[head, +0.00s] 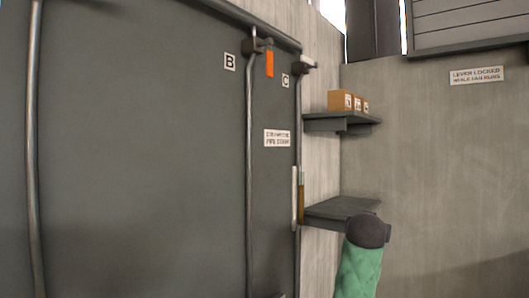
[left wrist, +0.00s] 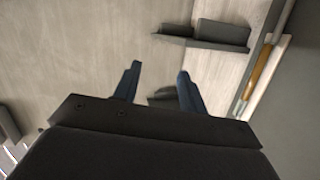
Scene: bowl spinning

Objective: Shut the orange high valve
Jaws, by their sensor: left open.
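An orange lever handle (head: 269,63) hangs straight down beside a dark fitting (head: 257,46) high on the metal pipe between labels B (head: 230,62) and C (head: 285,80) in the head view. The pipe runs down the dark grey panel. A second fitting (head: 304,66) with a pale handle sits to its right. The orange lever does not show in the left wrist view. My left gripper (left wrist: 160,68) is open, its two dark fingers apart with nothing clearly held between them. Neither gripper shows in the head view.
Two grey shelves stick out at the corner; the upper shelf (head: 323,122) bears small brown boxes (head: 341,100), the lower shelf (head: 341,205) looks empty. A shelf (left wrist: 221,34) shows in the wrist view.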

